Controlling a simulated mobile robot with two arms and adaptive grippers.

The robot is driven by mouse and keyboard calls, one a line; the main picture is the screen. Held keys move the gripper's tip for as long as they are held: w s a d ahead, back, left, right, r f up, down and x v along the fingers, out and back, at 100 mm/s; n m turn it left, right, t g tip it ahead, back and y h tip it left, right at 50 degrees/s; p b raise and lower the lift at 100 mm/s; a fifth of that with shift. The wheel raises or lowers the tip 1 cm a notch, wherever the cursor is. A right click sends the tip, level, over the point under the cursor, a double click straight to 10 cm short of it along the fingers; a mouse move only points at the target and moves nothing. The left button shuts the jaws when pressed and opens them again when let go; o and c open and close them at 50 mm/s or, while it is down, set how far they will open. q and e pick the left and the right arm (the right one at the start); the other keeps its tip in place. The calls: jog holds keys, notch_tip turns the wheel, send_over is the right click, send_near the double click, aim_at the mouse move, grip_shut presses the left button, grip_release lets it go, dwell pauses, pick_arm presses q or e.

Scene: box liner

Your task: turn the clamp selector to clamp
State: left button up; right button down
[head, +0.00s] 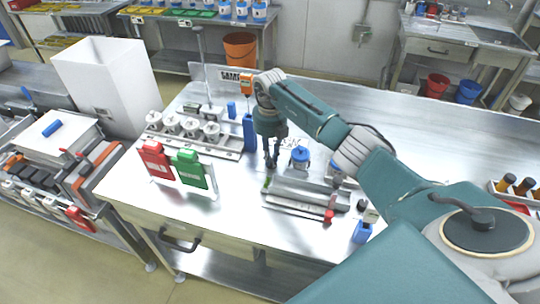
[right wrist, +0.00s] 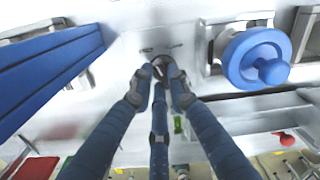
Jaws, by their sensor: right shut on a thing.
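The clamp selector (right wrist: 158,60) is a small dark knob on a pale panel in the right wrist view, with dark markings beside it. My right gripper (right wrist: 160,80) has its fingers closed around the knob from the near side, and the fingertips hide part of it. In the head view my right gripper (head: 270,164) points down at the fixture in the middle of the bench. The selector is hidden behind the fingers there, and which marking it points at cannot be told. My left gripper is not in view.
A blue handwheel (right wrist: 255,58) is close right of the fingers, and a tall blue block (head: 249,132) stands close left. Red (head: 155,160) and green (head: 190,170) holders stand at the left. A metal channel (head: 305,195) with a red-ended rod lies in front. The bench's back right is clear.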

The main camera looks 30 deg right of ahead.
aim_at(271, 157)
jog(key=m, duration=0.5)
jog(key=shift+d+m, duration=0.1)
jog(key=shift+m, duration=0.2)
jog(key=m, duration=0.6)
jog(key=shift+w+d, duration=0.1)
jog(key=shift+p, duration=0.3)
jog(key=c, duration=1.6)
grip_release()
jog(key=shift+r, duration=0.1)
notch_tip(271, 157, up, 12)
jog(key=shift+f, duration=0.1)
